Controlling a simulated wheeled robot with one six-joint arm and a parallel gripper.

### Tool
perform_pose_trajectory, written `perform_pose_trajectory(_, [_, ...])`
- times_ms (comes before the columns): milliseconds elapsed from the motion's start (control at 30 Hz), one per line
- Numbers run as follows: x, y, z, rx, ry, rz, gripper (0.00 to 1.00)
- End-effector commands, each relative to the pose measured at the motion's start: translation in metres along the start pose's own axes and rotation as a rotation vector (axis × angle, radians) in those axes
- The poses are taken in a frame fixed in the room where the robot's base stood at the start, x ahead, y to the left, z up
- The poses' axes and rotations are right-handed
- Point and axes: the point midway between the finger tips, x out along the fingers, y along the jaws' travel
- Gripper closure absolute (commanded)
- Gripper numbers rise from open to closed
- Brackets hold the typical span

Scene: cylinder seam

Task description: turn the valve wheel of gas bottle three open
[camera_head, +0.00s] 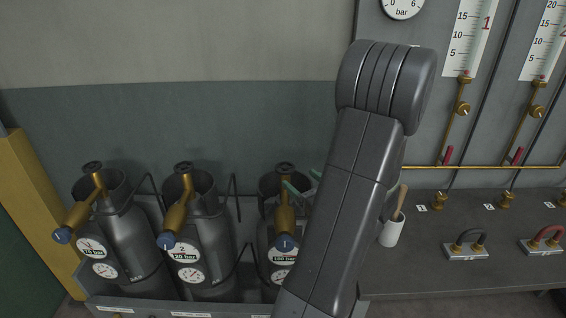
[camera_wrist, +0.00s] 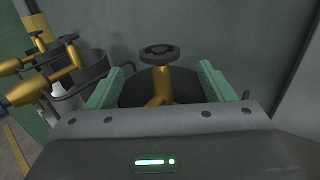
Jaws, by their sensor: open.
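Gas bottle three (camera_head: 264,248) is the rightmost of the grey bottles in the head view, partly hidden by my arm. Its dark valve wheel (camera_head: 285,168) sits on top of a brass valve with a blue end cap (camera_head: 286,243). In the wrist view the valve wheel (camera_wrist: 160,52) is near the upper middle, with the brass stem (camera_wrist: 161,84) below it. My gripper (camera_wrist: 161,70) is open, with one green finger on each side of the valve. A gap shows between each finger and the wheel. The green fingertips of my gripper (camera_head: 301,180) also show in the head view.
Bottles one (camera_head: 130,238) and two (camera_head: 208,240) stand to the left with similar valves. Their wheels also show at the wrist view's left. A wall lies behind. A white cup (camera_head: 392,231) with a wooden handle stands on the grey bench (camera_head: 440,270) at right.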

Motion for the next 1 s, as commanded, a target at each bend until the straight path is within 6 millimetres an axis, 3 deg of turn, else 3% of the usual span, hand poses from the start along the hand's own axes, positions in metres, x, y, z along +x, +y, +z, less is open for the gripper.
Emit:
perform_pose_trajectory(300, [0.064, 0.002, 0.002, -0.001, 0.001, 0.006, 0.25])
perform_pose_trajectory(500, [0.093, 0.001, 0.001, -0.001, 0.002, 0.004, 0.25])
perform_pose_trajectory(700, [0.106, 0.001, 0.0, -0.001, 0.002, 0.003, 0.25])
perform_pose_trajectory(967, [0.106, 0.001, 0.0, -0.001, 0.002, 0.002, 0.25])
perform_pose_trajectory(1000, [0.106, 0.001, 0.0, -0.001, 0.002, 0.002, 0.31])
